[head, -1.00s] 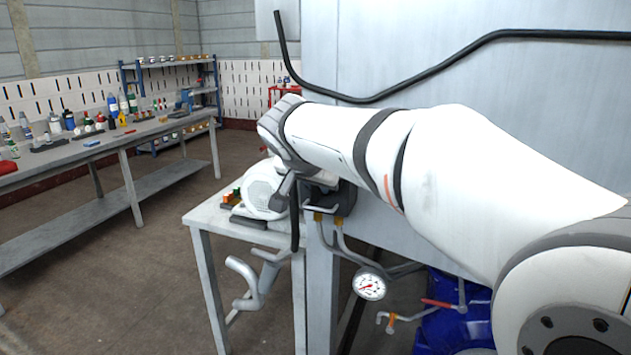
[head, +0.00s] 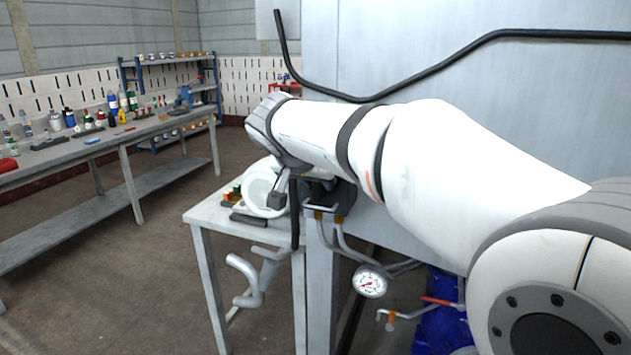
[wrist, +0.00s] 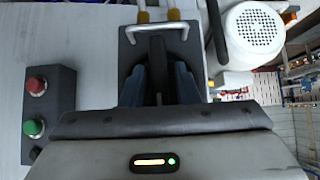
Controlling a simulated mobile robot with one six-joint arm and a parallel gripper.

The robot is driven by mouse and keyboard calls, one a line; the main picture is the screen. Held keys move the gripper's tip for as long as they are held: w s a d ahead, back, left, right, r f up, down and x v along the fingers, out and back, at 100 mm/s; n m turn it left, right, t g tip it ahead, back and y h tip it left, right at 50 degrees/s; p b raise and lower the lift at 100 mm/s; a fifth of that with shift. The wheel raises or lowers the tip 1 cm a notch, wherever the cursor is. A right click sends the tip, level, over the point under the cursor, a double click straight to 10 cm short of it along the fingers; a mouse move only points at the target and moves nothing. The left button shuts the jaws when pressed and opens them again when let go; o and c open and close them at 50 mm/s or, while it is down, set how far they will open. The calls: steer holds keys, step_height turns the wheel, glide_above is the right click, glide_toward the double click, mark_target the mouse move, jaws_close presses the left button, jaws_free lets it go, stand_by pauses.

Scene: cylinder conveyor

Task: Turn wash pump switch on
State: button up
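A dark switch box (wrist: 128,52) with a pale metal loop handle sits on the grey panel, straight ahead in the wrist view. A dark upright lever (wrist: 157,52) stands on the middle of it. My gripper (wrist: 160,72) has its two blue-grey fingers apart, one on each side of the lever; I cannot tell whether they touch it. In the head view the dark box (head: 343,203) shows beside the cabinet edge, under my forearm, and my gripper is mostly hidden there. No label for the wash pump is readable.
A button box with a red button (wrist: 36,85) and a green button (wrist: 33,128) is left in the wrist view. A white motor (head: 262,192) stands on a small table (head: 208,216). A pressure gauge (head: 370,282) and pipes hang below.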

steer(key=shift+o, duration=0.8)
steer(key=shift+f, duration=0.1)
steer(key=v, duration=0.7)
steer(key=shift+s+r+p, duration=0.25)
steer(key=shift+s+p, duration=0.05)
steer(key=shift+p, duration=0.05)
steer(key=s+d+f+n+g+p, duration=0.2)
steer(key=s+d+f+g+p, duration=0.2)
steer(key=s+d+p, duration=0.6)
steer(key=s+d+f+n+g+y+p, duration=0.1)
steer(key=s+d+f+n+y+p, duration=0.1)
steer(key=s+d+f, duration=0.5)
steer(key=s+y+p, duration=0.1)
steer(key=s, duration=0.3)
steer(key=shift+d+f+g, duration=0.3)
steer(key=shift+d+g, duration=0.1)
